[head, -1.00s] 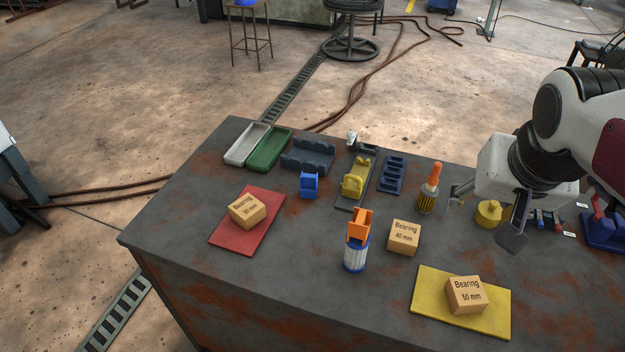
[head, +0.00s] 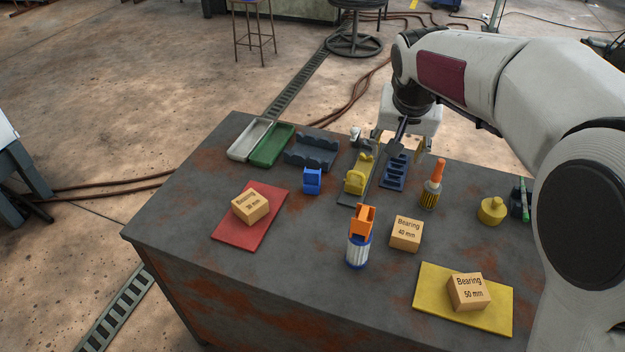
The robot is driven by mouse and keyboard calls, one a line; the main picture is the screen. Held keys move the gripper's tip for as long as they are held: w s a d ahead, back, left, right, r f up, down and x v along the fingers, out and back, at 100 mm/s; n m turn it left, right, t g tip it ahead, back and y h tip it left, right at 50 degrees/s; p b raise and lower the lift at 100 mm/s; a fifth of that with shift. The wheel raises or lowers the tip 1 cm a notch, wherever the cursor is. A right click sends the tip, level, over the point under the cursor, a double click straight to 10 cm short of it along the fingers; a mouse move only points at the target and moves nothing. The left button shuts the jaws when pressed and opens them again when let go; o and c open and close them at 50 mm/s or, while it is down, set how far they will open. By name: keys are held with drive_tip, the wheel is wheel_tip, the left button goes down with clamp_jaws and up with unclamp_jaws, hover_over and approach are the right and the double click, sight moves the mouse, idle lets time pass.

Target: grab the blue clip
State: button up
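The blue clip (head: 312,181) stands on the dark table, left of the yellow clip-like piece and right of the red mat. Nothing touches it. My gripper (head: 386,146) is to the right of and behind the clip, above the back of the table near the dark blue slotted rack. Its fingers point down and look apart, with nothing seen between them. The far finger is partly hidden.
A yellow piece (head: 358,174) on a dark plate stands between the clip and the blue rack (head: 394,174). A grey cradle (head: 312,149) is behind the clip. Bare table lies in front of the clip.

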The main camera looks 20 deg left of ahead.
drive_tip(key=w+a+f, duration=0.5)
drive_tip(key=a+f, duration=0.3)
drive_tip(key=a, duration=0.2)
hover_over(312, 181)
drive_tip(key=s, duration=0.2)
drive_tip(key=shift+n, duration=0.4)
drive_tip(key=f, duration=0.9)
drive_tip(key=shift+w+d+f, duration=0.1)
drive_tip(key=shift+d+f, duration=0.1)
drive_tip(key=shift+d, duration=0.15)
drive_tip(key=shift+f, duration=0.15)
drive_tip(key=shift+x, duration=1.15)
drive_tip(key=shift+w+a+f, duration=0.15)
drive_tip(key=shift+f, duration=0.65)
drive_tip(key=shift+w+a+f, duration=0.2)
drive_tip(key=shift+f, duration=0.6)
drive_tip(key=shift+x, duration=1)
